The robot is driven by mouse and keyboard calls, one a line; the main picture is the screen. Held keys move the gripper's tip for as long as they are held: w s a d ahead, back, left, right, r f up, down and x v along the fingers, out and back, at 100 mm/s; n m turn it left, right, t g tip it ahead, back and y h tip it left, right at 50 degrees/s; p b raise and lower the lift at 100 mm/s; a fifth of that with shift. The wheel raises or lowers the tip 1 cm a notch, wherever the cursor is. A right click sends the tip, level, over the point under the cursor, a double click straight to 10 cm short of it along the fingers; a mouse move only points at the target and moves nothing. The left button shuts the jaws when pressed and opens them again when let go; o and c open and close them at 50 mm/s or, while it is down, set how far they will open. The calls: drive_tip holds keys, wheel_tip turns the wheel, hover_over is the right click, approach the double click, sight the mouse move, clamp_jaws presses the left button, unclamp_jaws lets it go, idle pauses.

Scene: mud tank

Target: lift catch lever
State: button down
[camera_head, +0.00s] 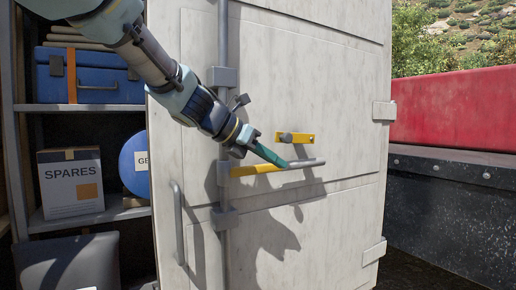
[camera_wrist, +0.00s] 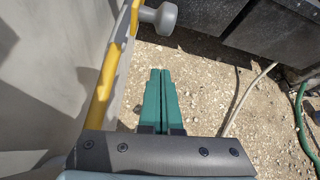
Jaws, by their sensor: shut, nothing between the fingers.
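In the wrist view my gripper (camera_wrist: 161,72) shows closed, empty fingers. A yellow part (camera_wrist: 106,84) and a grey knob (camera_wrist: 158,17) lie left of and beyond them.
A grey upright rod (camera_head: 223,130) and a grey pull handle (camera_head: 178,222) are on the door's left. Shelves hold a blue case (camera_head: 90,88) and a spares box (camera_head: 70,183). A red and dark body (camera_head: 455,115) stands right. Gravel (camera_wrist: 205,85) lies below.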

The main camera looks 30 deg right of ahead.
sight(285, 138)
drive_tip(key=shift+w+d+r+p, duration=0.1)
drive_tip(key=shift+d+r+p, duration=0.2)
drive_tip(key=shift+r, duration=0.3)
drive_tip(key=shift+w+d+r+p, duration=0.15)
drive_tip(key=shift+r+p, duration=0.2)
drive_tip(key=shift+r, duration=0.25)
drive_tip(key=shift+d+r+p, duration=0.25)
drive_tip(key=shift+r+p, duration=0.1)
drive_tip(key=shift+r, duration=0.25)
drive_tip(key=shift+r, duration=0.1)
wheel_tip(285, 138, up, 2)
drive_tip(key=p, duration=0.4)
drive_tip(key=y+p, duration=0.1)
drive_tip(key=p, duration=0.3)
drive_tip(key=shift+r, duration=0.25)
drive_tip(key=r+p, duration=0.1)
drive_tip(key=p, duration=0.1)
drive_tip(key=r+p, duration=0.1)
drive_tip(key=p, duration=0.1)
drive_tip(key=shift+d+r, duration=0.15)
drive_tip(key=shift+d, duration=0.25)
drive_tip(key=shift+r, duration=0.1)
